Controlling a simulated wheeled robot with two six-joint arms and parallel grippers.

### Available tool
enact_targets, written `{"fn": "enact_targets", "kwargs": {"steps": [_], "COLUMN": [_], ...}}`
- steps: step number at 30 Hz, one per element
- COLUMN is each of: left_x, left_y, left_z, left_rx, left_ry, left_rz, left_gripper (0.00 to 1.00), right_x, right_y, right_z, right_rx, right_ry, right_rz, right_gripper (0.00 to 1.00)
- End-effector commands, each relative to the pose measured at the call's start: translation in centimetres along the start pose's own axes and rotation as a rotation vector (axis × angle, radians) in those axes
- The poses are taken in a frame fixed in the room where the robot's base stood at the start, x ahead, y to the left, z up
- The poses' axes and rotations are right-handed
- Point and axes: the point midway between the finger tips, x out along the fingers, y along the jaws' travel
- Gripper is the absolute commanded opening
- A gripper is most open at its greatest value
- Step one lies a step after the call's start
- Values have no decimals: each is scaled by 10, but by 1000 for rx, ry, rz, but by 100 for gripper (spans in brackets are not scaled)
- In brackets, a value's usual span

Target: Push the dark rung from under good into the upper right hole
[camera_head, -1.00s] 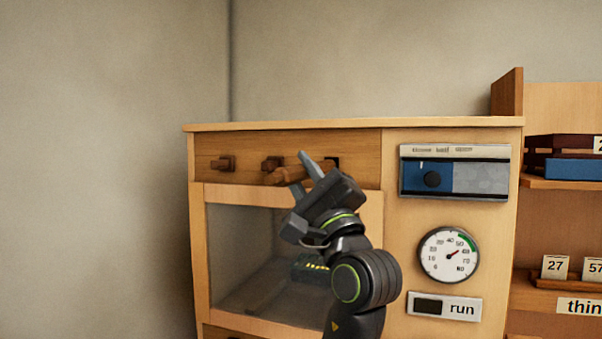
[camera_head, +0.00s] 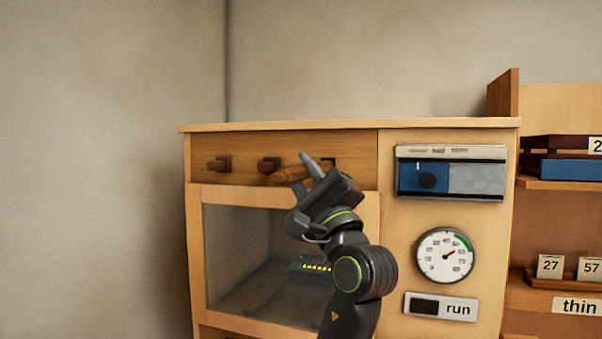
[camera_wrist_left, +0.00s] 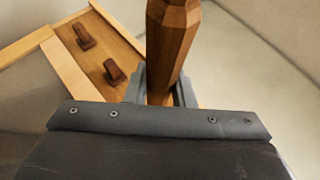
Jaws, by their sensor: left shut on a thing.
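My left gripper (camera_head: 306,170) is shut on a brown faceted wooden rung (camera_head: 287,175), in front of the cabinet's upper brown panel. In the left wrist view the rung (camera_wrist_left: 168,40) stands between the two grey fingers (camera_wrist_left: 160,88) and extends beyond them. The upper right hole (camera_head: 331,162) shows as a dark square just right of the fingertips, partly covered by the gripper. I cannot tell whether the rung touches the panel or the hole. My right gripper is not in view.
Two short dark pegs (camera_head: 219,164) (camera_head: 269,164) stick out of the panel to the left. Below is a glass-fronted compartment (camera_head: 240,250). To the right are a blue-and-grey control box (camera_head: 450,173), a dial (camera_head: 445,255) and a shelf with number cards (camera_head: 550,266).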

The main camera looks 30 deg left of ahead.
Motion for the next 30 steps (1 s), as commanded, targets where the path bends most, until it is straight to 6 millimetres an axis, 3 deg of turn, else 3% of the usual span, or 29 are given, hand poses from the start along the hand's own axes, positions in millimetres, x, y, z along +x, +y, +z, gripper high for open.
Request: {"fn": "enact_targets", "kwargs": {"steps": [30], "left_x": [13], "left_y": [0], "left_z": [-21], "left_rx": [0], "left_ry": [0], "left_rz": [-1], "left_gripper": [0], "right_x": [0], "right_y": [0], "right_z": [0], "right_rx": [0], "right_ry": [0], "right_rz": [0], "right_gripper": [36]}}
